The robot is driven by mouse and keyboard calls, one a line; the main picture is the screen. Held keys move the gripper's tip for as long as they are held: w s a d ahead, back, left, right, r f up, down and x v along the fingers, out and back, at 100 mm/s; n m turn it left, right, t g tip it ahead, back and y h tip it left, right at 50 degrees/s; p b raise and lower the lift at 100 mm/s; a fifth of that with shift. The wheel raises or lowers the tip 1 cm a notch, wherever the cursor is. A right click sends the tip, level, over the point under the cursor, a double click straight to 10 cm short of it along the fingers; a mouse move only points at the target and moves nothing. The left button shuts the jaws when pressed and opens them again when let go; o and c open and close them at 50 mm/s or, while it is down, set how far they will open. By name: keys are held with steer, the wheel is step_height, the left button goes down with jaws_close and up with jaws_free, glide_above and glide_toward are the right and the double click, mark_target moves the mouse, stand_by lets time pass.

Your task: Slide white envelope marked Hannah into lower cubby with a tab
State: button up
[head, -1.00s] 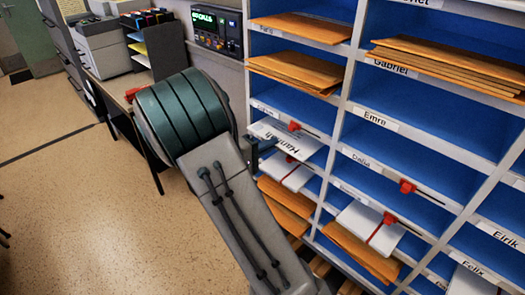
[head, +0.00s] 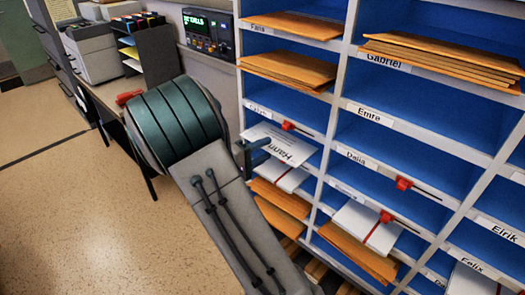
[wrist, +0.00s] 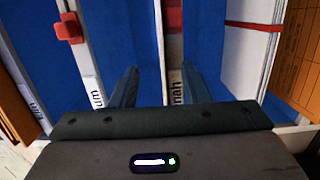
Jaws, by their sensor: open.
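The white envelope marked Hannah (head: 278,141) lies nearly flat at a cubby opening left of centre in the head view, its front end sticking out. I cannot tell whether the fingers touch the envelope. A red tab (head: 287,126) on a dark rod sits just above the envelope. The cubby below holds white envelopes (head: 290,178).
Orange envelopes (head: 283,196) fill a lower cubby. More red tabs (head: 403,183) sit at the right, one by white envelopes (head: 367,223). Other blue cubbies (head: 375,140) stand empty. A desk with a printer (head: 95,55) is at the left; the floor is open.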

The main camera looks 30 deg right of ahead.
steer(key=shift+o, duration=0.7)
steer(key=shift+f+b, duration=0.35)
steer(key=shift+b, duration=0.25)
steer(key=s+b+v, duration=0.1)
steer(key=v, duration=0.9)
steer(key=shift+d, duration=0.2)
steer(key=shift+s+f, duration=0.1)
steer(key=shift+s, duration=0.05)
stand_by(0.4)
